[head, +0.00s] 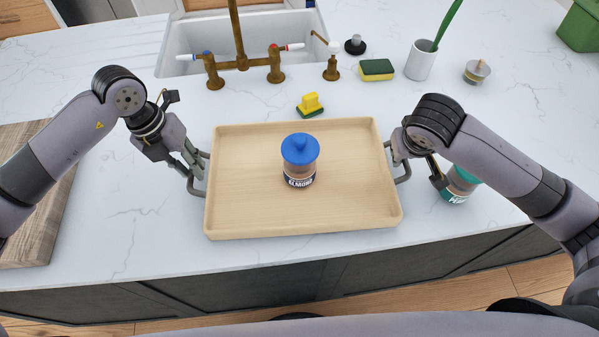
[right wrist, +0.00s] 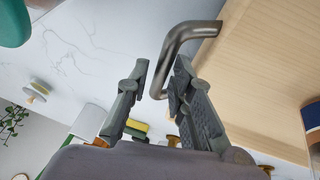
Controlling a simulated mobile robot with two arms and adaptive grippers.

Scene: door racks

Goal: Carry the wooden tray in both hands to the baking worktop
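The wooden tray (head: 245,205) rests on the white marble counter by the sink, with a grey metal handle at each end. A blue-lidded jar (head: 300,160) stands upright near its middle. My left gripper (head: 196,168) is at the left handle (head: 191,187), its fingers apart around or beside the bar. My right gripper (right wrist: 161,65) is open at the right handle (right wrist: 178,42). In the right wrist view the handle's bent bar lies between the fingers, close to the right-hand finger. In the head view the right fingers are partly hidden by the wrist.
A teal-lidded jar (head: 456,190) stands beside my right wrist. A wooden board (head: 45,220) lies at the left. Behind the tray are the sink (head: 185,45), brass taps (head: 240,62), sponges (head: 377,69) and a white cup (head: 420,62). The counter's front edge is just before the tray.

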